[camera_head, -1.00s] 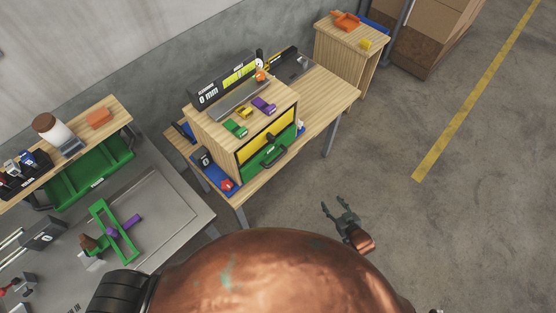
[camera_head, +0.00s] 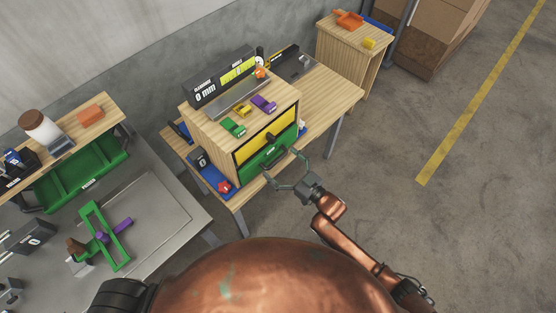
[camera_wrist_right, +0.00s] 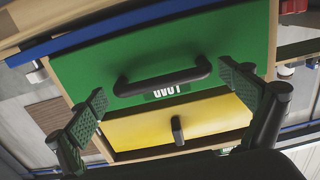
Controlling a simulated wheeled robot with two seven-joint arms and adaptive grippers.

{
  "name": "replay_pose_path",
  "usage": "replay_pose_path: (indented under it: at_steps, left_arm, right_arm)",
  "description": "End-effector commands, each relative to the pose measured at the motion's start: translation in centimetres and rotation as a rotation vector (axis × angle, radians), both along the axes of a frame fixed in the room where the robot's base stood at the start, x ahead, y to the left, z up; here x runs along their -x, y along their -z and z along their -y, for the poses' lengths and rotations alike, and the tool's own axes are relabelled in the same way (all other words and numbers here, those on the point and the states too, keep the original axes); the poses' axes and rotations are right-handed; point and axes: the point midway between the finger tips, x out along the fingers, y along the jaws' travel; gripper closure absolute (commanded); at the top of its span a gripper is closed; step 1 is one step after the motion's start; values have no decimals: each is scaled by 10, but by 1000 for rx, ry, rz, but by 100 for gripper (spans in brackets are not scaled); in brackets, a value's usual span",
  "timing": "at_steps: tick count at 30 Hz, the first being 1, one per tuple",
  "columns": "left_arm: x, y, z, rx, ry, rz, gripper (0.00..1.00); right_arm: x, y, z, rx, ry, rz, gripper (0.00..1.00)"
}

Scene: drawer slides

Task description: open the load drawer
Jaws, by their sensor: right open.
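The load drawer has a green front (camera_head: 252,166) low in the wooden cabinet (camera_head: 206,133) on the bench, and it looks closed. In the right wrist view the green front (camera_wrist_right: 225,45) fills the upper middle, with a black bar handle (camera_wrist_right: 163,78) and a "LOAD" label (camera_wrist_right: 167,93) that appears upside down. My right gripper (camera_head: 279,168) is open just in front of the drawer. In the wrist view its two fingers (camera_wrist_right: 163,98) stand on either side of the handle, apart from it. My left gripper is not in view.
A yellow panel (camera_head: 250,147) with a dark knob sits above the green front. Toy cars, including a purple one (camera_head: 264,104), lie on the cabinet top. A blue tray (camera_head: 214,176) is left of the drawer. The floor (camera_head: 430,220) to the right is clear.

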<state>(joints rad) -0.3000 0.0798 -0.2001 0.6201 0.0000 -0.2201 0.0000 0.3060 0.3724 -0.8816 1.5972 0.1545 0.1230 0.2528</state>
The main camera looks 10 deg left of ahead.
Motion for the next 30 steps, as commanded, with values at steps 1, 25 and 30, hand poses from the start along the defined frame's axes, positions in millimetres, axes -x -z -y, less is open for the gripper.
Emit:
replay_pose_path:
  at_steps: [1,25,30]
  left_arm:
    - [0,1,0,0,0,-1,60]
    - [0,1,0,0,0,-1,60]
    - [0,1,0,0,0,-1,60]
  right_arm:
    - [-3,0,-4,-1,0,1,3]
    - [-6,0,-8,0,1,0,33]
    - [-6,0,-8,0,1,0,44]
